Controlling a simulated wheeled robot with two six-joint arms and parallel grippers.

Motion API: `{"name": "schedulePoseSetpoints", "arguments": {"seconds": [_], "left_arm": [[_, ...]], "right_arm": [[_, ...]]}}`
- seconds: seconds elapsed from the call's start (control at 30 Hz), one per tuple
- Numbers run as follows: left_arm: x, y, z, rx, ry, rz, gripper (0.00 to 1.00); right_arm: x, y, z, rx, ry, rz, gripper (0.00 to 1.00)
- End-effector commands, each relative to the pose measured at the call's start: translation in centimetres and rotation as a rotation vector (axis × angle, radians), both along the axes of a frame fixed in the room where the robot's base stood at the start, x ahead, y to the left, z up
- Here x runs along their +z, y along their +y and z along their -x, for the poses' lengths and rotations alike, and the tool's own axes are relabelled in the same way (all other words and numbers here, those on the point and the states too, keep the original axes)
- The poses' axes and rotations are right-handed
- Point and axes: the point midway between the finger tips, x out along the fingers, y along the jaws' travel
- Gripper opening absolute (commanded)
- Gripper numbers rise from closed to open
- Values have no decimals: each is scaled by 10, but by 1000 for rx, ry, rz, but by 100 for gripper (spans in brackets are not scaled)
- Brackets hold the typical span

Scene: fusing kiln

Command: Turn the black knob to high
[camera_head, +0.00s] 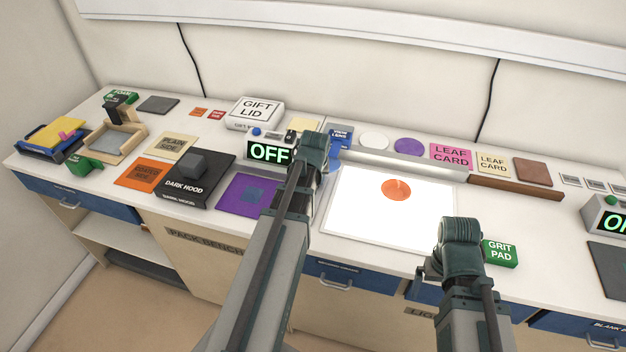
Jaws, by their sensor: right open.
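A control box with a green OFF display (269,153) stands at the back of the bench, left of the white lit panel. A small black knob (291,136) appears on its top; its pointer setting is too small to read. My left gripper (325,160) is just right of this box, partly covering its right end; its fingers are hidden by its own wrist, and I cannot tell whether it touches the box. My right gripper (426,269) is open over the front edge of the bench, well away from the knob, with no object visible in it.
A blue button (257,131) sits on the same box. The dark hood (190,180) lies left of it, the gift lid box (255,112) behind. The lit panel (350,215) bears an orange disc (397,189). A green grit pad (500,253) is beside my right gripper. Another display box (606,215) stands far right.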

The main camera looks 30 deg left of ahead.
Motion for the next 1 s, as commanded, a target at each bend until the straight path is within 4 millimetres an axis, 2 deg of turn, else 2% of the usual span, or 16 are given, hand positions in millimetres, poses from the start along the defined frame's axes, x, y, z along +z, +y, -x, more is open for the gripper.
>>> {"name": "schedulePoseSetpoints", "arguments": {"seconds": [0.57,0.6,0.7,0.73,0.77,1.0], "left_arm": [[0,-1,1,29,3,2,0],[0,-1,1,29,3,2,51],[0,-1,1,29,2,2,69],[0,-1,1,29,2,2,74],[0,-1,1,29,2,2,75],[0,0,0,26,0,1,75]], "right_arm": [[0,0,0,0,0,0,100],[0,0,0,0,0,0,100],[0,0,0,0,0,0,100],[0,0,0,0,0,0,100],[0,0,0,0,0,0,100],[0,0,0,0,0,0,100]]}}
